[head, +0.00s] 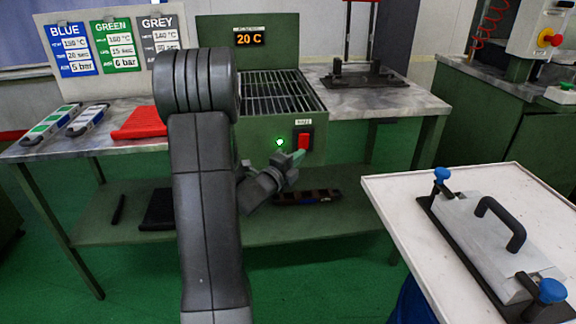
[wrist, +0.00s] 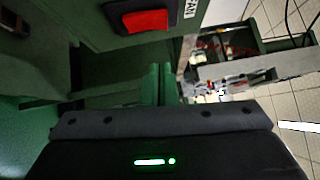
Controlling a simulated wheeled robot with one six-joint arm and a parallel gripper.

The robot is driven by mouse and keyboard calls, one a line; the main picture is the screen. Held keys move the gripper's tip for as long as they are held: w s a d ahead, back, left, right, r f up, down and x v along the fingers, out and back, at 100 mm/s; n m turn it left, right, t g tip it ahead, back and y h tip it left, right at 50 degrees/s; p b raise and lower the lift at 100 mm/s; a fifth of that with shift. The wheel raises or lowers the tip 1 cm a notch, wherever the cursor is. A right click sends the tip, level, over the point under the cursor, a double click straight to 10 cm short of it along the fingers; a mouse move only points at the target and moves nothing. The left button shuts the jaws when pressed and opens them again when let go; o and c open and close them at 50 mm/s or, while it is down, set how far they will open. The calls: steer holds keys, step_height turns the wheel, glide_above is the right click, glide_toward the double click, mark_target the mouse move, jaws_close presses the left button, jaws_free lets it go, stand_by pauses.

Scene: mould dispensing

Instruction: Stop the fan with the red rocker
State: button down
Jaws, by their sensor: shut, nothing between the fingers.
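The red rocker (head: 303,141) sits in a black frame on the front of the green grille-topped unit (head: 230,28), under a small white label. In the wrist view the red rocker (wrist: 146,20) is near the top edge, above my fingertips. My gripper (head: 297,157) is shut and empty, just below the rocker in the head view. Its green-tipped fingers (wrist: 158,82) lie side by side in the wrist view. I cannot tell whether they touch the panel. The display (head: 250,39) reads 20 C. The fan itself is not visible.
My arm hides part of the unit's left side. A red folded cloth (head: 140,122) and two marked bars lie on the bench to the left. A white table (head: 395,195) with a handled mould (head: 495,245) stands front right. Green floor is open in front.

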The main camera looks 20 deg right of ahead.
mark_target(307, 138)
steer(key=shift+w+d+r, duration=0.1)
steer(key=shift+w+d, duration=0.35)
steer(key=shift+w, duration=0.4)
steer(key=shift+w+d+r, duration=0.15)
steer(key=shift+w+d, duration=0.35)
steer(key=shift+w, duration=0.35)
steer(key=shift+w+d+r, duration=0.1)
steer(key=shift+w+d, duration=0.35)
steer(key=shift+w, duration=0.4)
steer(key=shift+w+b, duration=0.1)
steer(key=shift+b, duration=0.3)
steer(key=shift+w+r, duration=0.1)
steer(key=shift+d, duration=0.1)
